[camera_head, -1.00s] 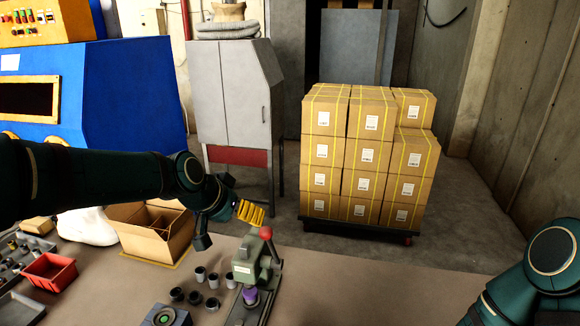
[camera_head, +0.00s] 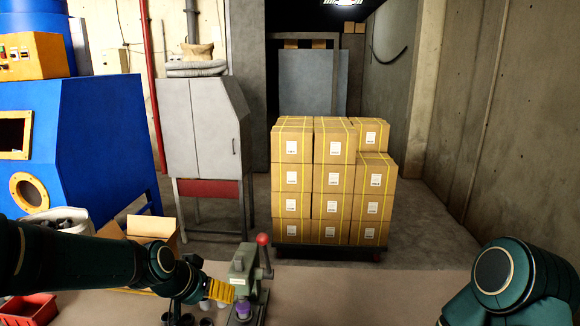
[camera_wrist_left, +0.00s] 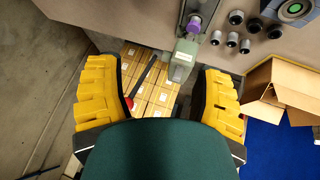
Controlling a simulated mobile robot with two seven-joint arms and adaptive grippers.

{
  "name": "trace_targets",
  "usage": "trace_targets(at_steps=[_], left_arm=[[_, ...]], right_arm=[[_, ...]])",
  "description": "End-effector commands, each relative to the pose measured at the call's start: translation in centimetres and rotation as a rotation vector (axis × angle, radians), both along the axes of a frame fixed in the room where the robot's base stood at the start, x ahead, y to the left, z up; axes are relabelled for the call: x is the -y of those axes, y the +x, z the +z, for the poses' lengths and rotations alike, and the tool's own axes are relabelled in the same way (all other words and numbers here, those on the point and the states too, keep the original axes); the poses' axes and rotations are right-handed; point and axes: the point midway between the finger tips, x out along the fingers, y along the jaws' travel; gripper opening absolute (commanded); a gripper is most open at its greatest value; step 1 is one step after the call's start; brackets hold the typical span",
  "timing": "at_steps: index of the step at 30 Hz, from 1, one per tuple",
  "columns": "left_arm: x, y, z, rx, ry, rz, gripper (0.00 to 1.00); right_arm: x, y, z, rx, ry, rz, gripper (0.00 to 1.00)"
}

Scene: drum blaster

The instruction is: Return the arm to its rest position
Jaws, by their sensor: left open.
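My left arm comes in from the left in the head view, and its yellow-fingered gripper (camera_head: 220,290) is just left of the green press (camera_head: 243,270). In the left wrist view the two yellow fingers (camera_wrist_left: 160,68) are wide apart with nothing held between them. The press (camera_wrist_left: 185,55) shows beyond them there, with a purple piece (camera_wrist_left: 195,24) at its lower end. My right arm (camera_head: 505,275) is folded at the lower right; its gripper is out of the frame.
Several dark cups (camera_wrist_left: 231,39) stand beside the press. An open cardboard box (camera_head: 150,228) is behind my left arm, and a red bin (camera_head: 28,310) is at the lower left. Stacked cartons (camera_head: 330,180) stand behind the table. The table (camera_head: 350,292) right of the press looks clear.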

Motion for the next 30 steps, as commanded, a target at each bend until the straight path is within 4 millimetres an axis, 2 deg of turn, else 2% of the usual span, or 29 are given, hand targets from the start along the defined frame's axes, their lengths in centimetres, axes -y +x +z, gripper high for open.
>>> trace_targets(at_steps=[1,5,9,12,15,18,21,24,30], left_arm=[[0.7,-0.5,-3.9,-0.039,-0.009,0.008,0.67],[2.2,-2.4,-12.1,-0.116,-0.031,0.044,0.67],[3.9,-6.0,-21.1,-0.211,-0.053,0.091,0.67],[5.0,-9.3,-26.9,-0.279,-0.068,0.125,0.67],[6.0,-12.8,-31.5,-0.338,-0.079,0.158,0.67],[6.6,-15.7,-34.6,-0.383,-0.085,0.184,0.67],[7.0,-17.6,-36.4,-0.411,-0.089,0.203,0.67],[7.1,-18.5,-37.0,-0.423,-0.091,0.213,0.67],[7.1,-18.6,-37.0,-0.422,-0.092,0.215,0.67]], right_arm=[[0.0,0.1,-1.2,0.0,-0.001,-0.001,1.0],[-0.1,0.0,-2.9,-0.001,-0.003,0.0,1.0],[-0.2,-0.1,-5.0,-0.006,-0.004,0.002,1.0],[-0.2,-0.2,-6.5,-0.009,-0.007,0.003,1.0],[-0.2,-0.3,-7.8,-0.011,-0.008,0.002,1.0],[-0.3,-0.3,-8.7,-0.012,-0.009,0.003,1.0],[-0.3,-0.3,-9.2,-0.013,-0.01,0.004,1.0],[-0.3,-0.3,-9.3,-0.013,-0.01,0.005,1.0],[-0.3,-0.3,-9.3,-0.013,-0.01,0.005,1.0]])
